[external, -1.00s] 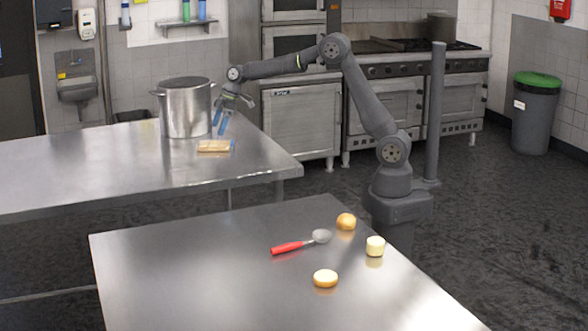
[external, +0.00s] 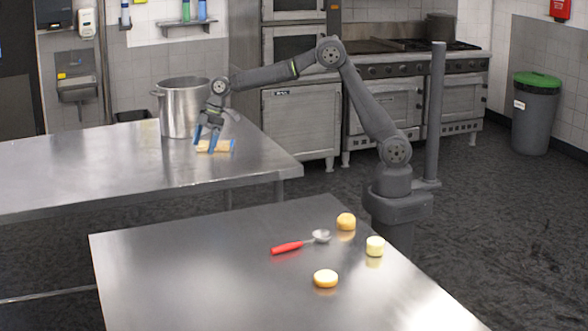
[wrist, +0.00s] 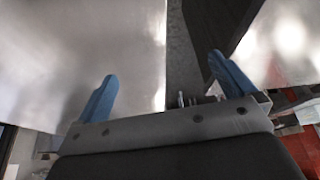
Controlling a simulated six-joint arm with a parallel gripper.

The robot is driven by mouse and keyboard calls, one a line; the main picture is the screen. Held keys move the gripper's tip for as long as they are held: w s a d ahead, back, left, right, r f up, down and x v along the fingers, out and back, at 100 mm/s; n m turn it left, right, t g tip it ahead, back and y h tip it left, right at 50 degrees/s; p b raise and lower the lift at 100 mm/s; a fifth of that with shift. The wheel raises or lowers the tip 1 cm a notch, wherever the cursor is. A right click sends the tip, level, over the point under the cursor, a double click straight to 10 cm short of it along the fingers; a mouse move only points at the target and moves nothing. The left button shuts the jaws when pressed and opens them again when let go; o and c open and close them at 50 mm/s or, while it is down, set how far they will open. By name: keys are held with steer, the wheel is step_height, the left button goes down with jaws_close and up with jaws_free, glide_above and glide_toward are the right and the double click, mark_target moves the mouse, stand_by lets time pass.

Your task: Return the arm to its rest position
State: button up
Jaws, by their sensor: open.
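My gripper (external: 207,136) is over the back steel table, its blue fingers pointing down in front of the large pot. In the wrist view, the blue fingers of my gripper (wrist: 161,88) stand wide apart with nothing between them.
A large steel pot (external: 178,110) stands on the back table (external: 80,175). The front table (external: 190,270) holds a red-handled scoop (external: 290,247), two bun-like pieces (external: 325,278) and a pale cylindrical piece (external: 375,246). A vertical grey post (external: 437,115) stands beside my base.

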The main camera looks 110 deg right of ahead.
steer(key=w+a+n, duration=0.2)
steer(key=a, duration=1)
steer(key=w+a+n+y, duration=0.1)
steer(key=w+a+n, duration=0.1)
steer(key=a, duration=1)
steer(key=shift+w+a+f+g+y, duration=0.3)
steer(key=shift+w+a+f, duration=0.1)
steer(key=shift+w, duration=0.45)
